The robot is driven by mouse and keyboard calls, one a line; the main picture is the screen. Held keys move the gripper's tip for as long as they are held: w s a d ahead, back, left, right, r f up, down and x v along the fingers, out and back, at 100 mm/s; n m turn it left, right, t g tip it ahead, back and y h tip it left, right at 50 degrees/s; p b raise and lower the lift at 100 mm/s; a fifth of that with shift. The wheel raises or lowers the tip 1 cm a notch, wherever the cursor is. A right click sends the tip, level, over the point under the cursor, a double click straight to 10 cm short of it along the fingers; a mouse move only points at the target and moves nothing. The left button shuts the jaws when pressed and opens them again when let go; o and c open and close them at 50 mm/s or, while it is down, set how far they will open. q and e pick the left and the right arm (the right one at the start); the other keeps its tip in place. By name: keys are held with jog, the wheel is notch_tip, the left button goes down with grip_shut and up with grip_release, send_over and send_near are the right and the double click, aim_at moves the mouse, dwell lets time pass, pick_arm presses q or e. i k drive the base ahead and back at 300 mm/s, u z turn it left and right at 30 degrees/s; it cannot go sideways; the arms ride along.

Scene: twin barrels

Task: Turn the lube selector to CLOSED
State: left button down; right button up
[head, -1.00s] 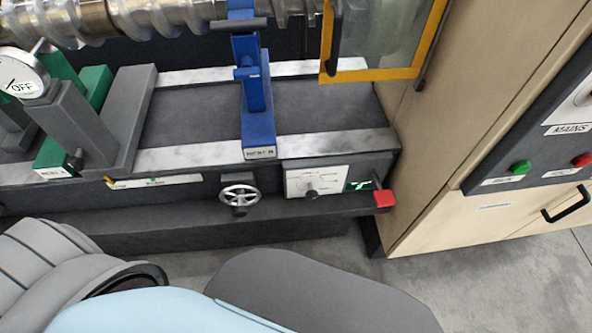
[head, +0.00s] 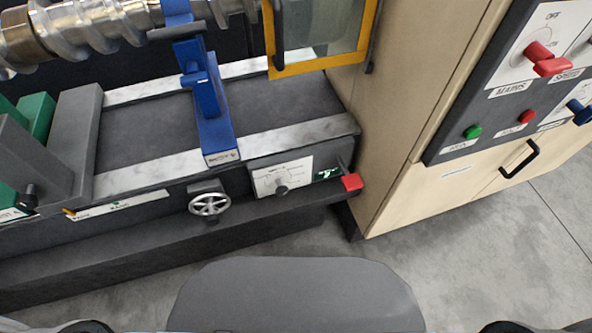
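A white plate (head: 266,178) with small print and a dark knob (head: 281,190) sits on the machine bed's front, right of a silver handwheel (head: 209,204). The print is too small to read, so I cannot tell whether this is the lube selector or where it points. On the cabinet panel at upper right are a red switch handle (head: 548,60) labelled MAINS and a blue handle (head: 580,111), cut by the picture edge, whose label I cannot read. Neither of my grippers is in view.
A red block (head: 351,182) on a lever sticks out beside the white plate. A blue stand (head: 208,110) rises on the bed. A yellow-framed guard (head: 320,35) hangs above. The beige cabinet (head: 400,150) stands at right. Grey floor (head: 470,260) is clear before it.

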aim_at(282, 191)
jog(key=u, duration=2.05)
jog(key=k, duration=1.4)
jog(key=z, duration=2)
jog(key=i, duration=0.5)
jog(key=z, duration=0.1)
